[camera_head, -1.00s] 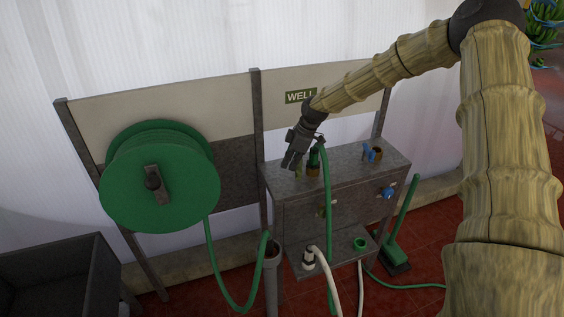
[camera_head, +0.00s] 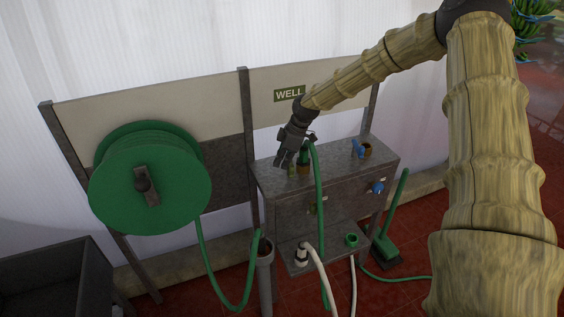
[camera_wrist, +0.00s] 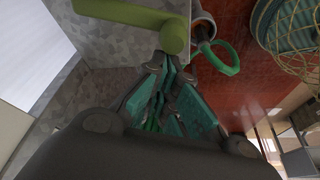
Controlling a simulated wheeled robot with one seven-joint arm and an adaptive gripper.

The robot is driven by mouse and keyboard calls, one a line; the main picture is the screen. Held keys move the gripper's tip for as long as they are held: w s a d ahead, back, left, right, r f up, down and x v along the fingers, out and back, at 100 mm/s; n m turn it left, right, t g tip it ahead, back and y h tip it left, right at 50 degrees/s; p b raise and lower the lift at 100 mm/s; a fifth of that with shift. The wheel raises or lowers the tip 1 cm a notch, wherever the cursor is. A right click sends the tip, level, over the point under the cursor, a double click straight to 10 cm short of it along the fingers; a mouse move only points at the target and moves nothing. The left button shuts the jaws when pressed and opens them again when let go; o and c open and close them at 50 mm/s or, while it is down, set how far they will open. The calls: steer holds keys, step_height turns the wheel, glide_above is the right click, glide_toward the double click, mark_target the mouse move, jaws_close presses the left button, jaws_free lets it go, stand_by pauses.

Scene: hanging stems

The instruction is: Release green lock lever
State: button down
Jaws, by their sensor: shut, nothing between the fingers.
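The lime-green lever (camera_wrist: 130,13) runs across the top of the wrist view and ends in a rounded knob. It also shows small on top of the grey cabinet in the head view (camera_head: 292,170). My gripper (camera_wrist: 170,62) is shut with nothing between its teal-padded fingers. Its fingertips are just below the lever's rounded end in the wrist view; I cannot tell whether they touch it. In the head view my gripper (camera_head: 283,162) hangs above the left part of the cabinet top, beside the green hose coupling (camera_head: 304,156).
A green hose (camera_head: 320,200) hangs down the cabinet (camera_head: 335,190) front close to my gripper. The green hose reel (camera_head: 130,190) is on the left.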

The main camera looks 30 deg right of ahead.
steer(key=w+a, duration=0.2)
steer(key=a, duration=0.2)
steer(key=b+v, duration=0.3)
steer(key=v, duration=0.7)
steer(key=shift+d, duration=0.4)
